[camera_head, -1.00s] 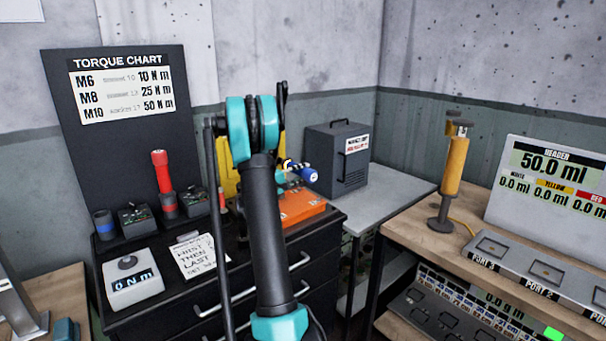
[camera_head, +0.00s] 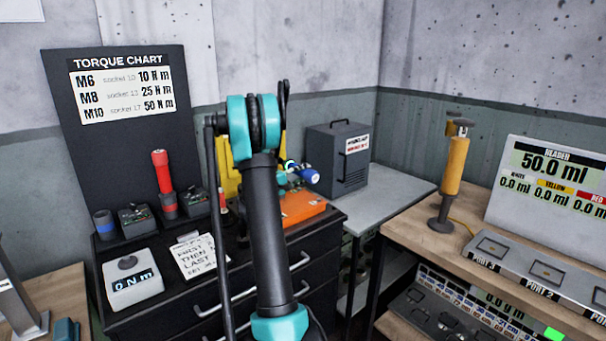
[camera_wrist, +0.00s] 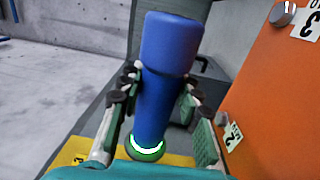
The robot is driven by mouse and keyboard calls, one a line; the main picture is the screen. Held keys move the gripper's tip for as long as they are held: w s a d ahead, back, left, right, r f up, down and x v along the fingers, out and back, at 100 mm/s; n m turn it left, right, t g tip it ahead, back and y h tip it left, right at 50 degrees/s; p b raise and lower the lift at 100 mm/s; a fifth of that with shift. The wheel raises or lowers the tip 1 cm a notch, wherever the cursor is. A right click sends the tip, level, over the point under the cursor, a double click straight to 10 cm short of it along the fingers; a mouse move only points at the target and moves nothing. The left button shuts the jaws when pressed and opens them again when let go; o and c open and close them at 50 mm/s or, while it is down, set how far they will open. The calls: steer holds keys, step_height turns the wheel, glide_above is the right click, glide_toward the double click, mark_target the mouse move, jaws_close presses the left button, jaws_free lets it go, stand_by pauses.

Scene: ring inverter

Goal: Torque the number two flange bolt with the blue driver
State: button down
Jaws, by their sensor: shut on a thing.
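The blue driver (camera_wrist: 167,75) fills the middle of the wrist view, held between both fingers of my gripper (camera_wrist: 157,92). A ring near its lower end glows green and white. The driver's blue end also shows in the head view (camera_head: 308,175), above the orange flange block (camera_head: 302,207). In the wrist view the orange block (camera_wrist: 262,95) stands to the right, with a number 2 tag (camera_wrist: 233,137) and a number 3 tag near a bolt head (camera_wrist: 283,13). The driver's tip and the number two bolt are hidden, so I cannot tell whether they touch.
A red driver (camera_head: 162,172) stands at the back left of the black cabinet, before the torque chart (camera_head: 122,85). A readout box (camera_head: 132,285) and an instruction card (camera_head: 197,257) lie in front. A dark grey box (camera_head: 337,158) stands right of the block.

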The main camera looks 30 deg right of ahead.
mark_target(306, 177)
steer(key=shift+s+d, duration=0.2)
steer(key=shift+s, duration=1.85)
steer(key=shift+r, duration=0.2)
